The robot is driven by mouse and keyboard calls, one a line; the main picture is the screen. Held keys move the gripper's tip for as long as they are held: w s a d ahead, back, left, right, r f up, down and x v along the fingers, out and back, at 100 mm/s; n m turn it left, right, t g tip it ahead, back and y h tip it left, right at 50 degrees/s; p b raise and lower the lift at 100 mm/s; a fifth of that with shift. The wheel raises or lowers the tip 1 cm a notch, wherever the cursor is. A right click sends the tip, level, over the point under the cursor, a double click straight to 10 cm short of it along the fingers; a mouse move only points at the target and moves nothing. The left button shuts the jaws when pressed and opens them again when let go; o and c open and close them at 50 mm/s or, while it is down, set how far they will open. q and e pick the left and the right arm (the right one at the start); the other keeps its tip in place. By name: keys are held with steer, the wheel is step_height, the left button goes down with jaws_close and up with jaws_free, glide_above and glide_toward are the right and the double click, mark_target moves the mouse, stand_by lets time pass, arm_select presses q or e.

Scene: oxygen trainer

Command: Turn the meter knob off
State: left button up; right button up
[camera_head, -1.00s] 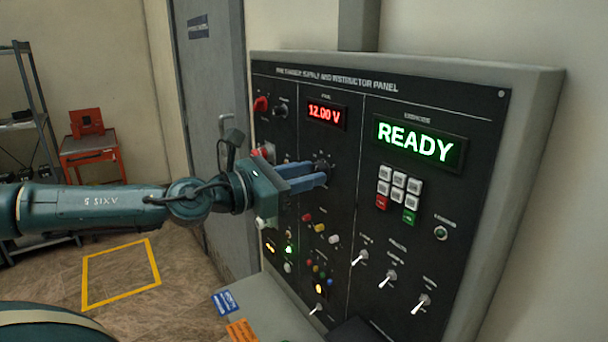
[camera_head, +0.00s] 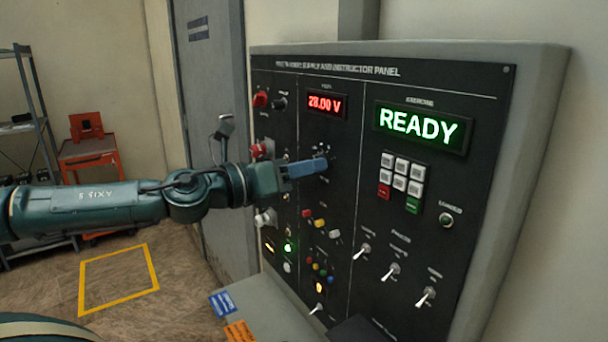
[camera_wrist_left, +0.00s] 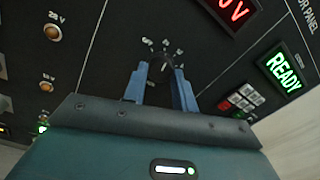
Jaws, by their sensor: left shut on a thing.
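The meter knob (camera_wrist_left: 160,68) is a small dark knob on the black panel (camera_head: 345,230), below the red volt display (camera_head: 325,105), which reads 28.00 V. My left gripper (camera_head: 325,165) comes in from the left with its blue fingers at the knob. In the left wrist view the two blue fingers (camera_wrist_left: 160,78) stand on either side of the knob, shut on it. Pale marks fan around the far side of the knob. In the head view the fingers hide most of the knob. My right gripper is not in view.
A green READY display (camera_head: 417,126), a keypad (camera_head: 401,180) and several toggle switches (camera_head: 391,272) are right of the knob. Coloured jacks (camera_head: 320,223) sit below it. A grey ledge (camera_head: 265,310) juts out under the panel.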

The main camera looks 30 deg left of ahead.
arm_select(q)
steer(key=shift+n+t+b, duration=0.4)
steer(key=shift+n+b, duration=0.75)
steer(key=shift+n, duration=3.95)
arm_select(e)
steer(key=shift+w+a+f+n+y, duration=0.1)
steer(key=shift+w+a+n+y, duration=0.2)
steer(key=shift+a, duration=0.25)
arm_select(q)
steer(key=o, duration=1)
steer(key=shift+c, duration=0.2)
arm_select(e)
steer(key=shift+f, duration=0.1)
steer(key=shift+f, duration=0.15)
